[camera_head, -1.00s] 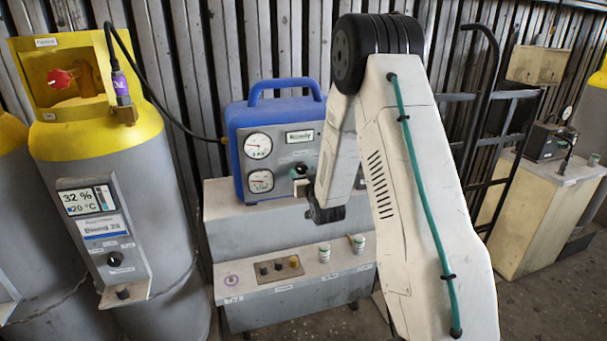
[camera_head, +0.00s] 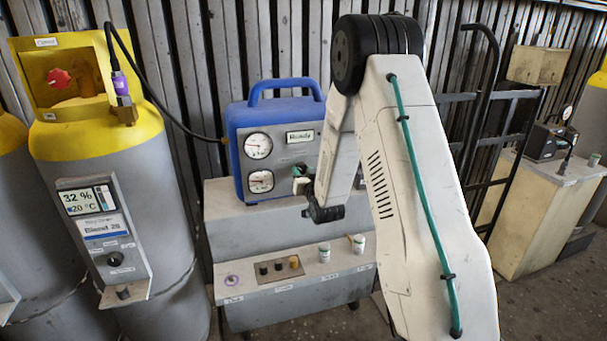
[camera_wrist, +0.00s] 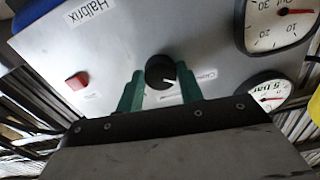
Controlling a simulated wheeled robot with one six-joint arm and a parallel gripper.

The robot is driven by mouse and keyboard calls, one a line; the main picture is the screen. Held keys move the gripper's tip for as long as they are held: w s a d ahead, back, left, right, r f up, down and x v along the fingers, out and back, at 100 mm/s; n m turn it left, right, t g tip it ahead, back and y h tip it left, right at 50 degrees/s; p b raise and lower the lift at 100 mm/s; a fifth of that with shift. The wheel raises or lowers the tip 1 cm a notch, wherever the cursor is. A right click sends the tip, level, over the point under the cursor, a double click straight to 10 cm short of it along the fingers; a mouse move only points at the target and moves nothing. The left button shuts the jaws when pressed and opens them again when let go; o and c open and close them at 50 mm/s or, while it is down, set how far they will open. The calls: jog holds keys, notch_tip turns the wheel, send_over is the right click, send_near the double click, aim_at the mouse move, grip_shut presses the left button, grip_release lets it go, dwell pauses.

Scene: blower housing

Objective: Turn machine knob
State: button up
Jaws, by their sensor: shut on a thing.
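The blue machine (camera_head: 238,150) stands on a grey stepped bench, with a grey front panel, two round gauges and a small display. In the wrist view, its round black knob (camera_wrist: 159,70) with a white pointer line sits on the panel. The line points to the right. My gripper (camera_wrist: 160,82) has its two green fingers closed on the knob's left and right sides. In the head view, my gripper (camera_head: 301,177) is at the right part of the panel. It and my arm hide the knob there.
A red square button (camera_wrist: 78,81) is left of the knob; gauges (camera_wrist: 281,22) are to its right. A grey and yellow cylinder (camera_head: 110,165) stands left of the machine. Small knobs (camera_head: 278,267) and white containers (camera_head: 358,244) are on the lower shelf. A hand truck (camera_head: 485,130) stands right.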

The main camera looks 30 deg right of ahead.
jog(key=m, duration=1)
jog(key=shift+m, duration=0.3)
dwell(0.4)
jog(key=o, duration=1)
jog(key=v, duration=0.8)
jog(key=shift+w, duration=0.1)
